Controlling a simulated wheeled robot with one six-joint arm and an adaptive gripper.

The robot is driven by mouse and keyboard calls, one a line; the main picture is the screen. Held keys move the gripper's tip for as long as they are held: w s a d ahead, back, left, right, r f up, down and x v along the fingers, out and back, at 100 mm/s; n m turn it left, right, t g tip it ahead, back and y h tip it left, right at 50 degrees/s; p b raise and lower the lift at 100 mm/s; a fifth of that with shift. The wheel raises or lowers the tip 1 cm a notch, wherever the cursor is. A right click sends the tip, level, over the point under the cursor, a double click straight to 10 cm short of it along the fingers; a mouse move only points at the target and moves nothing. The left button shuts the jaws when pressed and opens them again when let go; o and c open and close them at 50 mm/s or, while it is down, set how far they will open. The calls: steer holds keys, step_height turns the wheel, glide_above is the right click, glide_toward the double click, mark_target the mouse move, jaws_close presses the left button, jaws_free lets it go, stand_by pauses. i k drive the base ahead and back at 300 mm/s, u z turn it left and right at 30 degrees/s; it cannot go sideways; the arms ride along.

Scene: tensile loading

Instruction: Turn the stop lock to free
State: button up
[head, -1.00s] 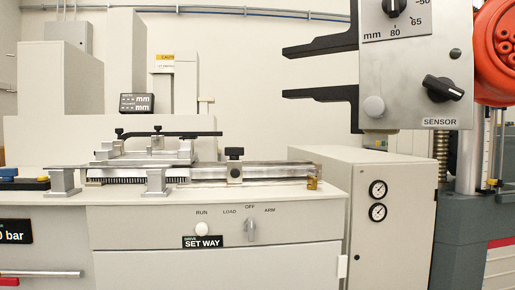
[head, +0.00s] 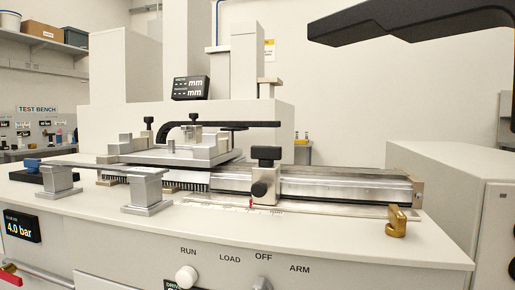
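A metal stop block with a black knob on top (head: 265,153) sits on the slide rail (head: 345,187) in the head view. A second, round dark knob (head: 259,190) is on its front face. I take this block to be the stop, but no label names it and I cannot tell which knob is the lock or how it is set. A small red pointer (head: 250,202) is below it, over a scale strip (head: 300,208). My gripper is not recognisable in the view.
A stepped carriage (head: 175,150) with a black curved arm stands left of the block. A brass hook-shaped piece (head: 397,222) stands near the rail's right end. A large dark arm-like shape (head: 420,22) crosses the top right. Panel switches (head: 187,277) are at the bottom.

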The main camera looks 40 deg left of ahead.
mark_target(266, 156)
steer(key=u, duration=0.8)
steer(key=i, duration=0.25)
steer(key=u, duration=1)
steer(key=k, duration=1)
steer(key=u, duration=1.05)
steer(key=i, duration=1)
steer(key=z, duration=2.1)
